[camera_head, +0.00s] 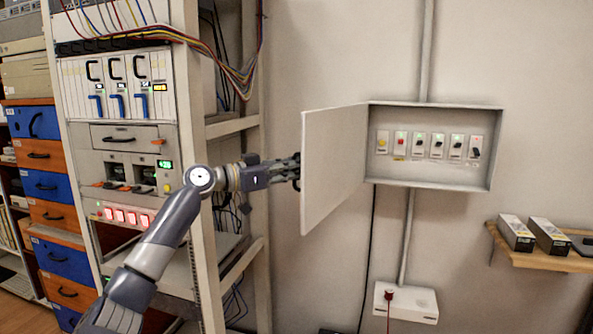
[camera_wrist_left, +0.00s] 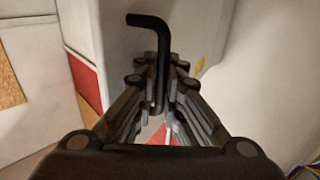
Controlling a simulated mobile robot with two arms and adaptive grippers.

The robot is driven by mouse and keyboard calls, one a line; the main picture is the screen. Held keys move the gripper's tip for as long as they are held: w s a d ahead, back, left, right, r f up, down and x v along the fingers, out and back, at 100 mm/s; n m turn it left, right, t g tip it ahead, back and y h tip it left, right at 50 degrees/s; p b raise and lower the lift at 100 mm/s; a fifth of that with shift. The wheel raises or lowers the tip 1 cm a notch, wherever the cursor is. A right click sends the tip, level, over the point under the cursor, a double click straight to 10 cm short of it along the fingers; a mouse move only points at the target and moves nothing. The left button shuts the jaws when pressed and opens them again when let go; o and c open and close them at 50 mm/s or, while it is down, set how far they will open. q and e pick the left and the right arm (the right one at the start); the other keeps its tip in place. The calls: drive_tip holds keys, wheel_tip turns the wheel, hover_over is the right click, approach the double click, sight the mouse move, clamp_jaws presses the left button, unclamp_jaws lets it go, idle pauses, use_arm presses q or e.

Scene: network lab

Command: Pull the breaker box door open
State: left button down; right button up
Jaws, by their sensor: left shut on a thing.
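The breaker box (camera_head: 435,183) is mounted on the wall in the head view. Its white door (camera_head: 335,160) is hinged on the left side and stands swung wide open toward me, showing a row of several switches inside. My left gripper (camera_head: 294,172) is at the outer face of the door, left of it. In the left wrist view, my left gripper (camera_wrist_left: 160,108) is shut on the black door handle (camera_wrist_left: 152,22), a bent bar. My right gripper is not in view.
A wooden shelf (camera_head: 545,260) with small boxes is at the lower right. A wall socket (camera_head: 415,303) with a red plug sits below the box.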

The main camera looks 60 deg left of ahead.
use_arm(q)
drive_tip(key=shift+f, duration=0.45)
drive_tip(key=c, duration=2)
unclamp_jaws()
drive_tip(key=shift+s+a+r, duration=0.15)
drive_tip(key=shift+r, duration=0.05)
drive_tip(key=shift+s+r, duration=0.1)
drive_tip(key=s+a, duration=0.1)
drive_tip(key=s, duration=1)
drive_tip(key=shift+s, duration=0.4)
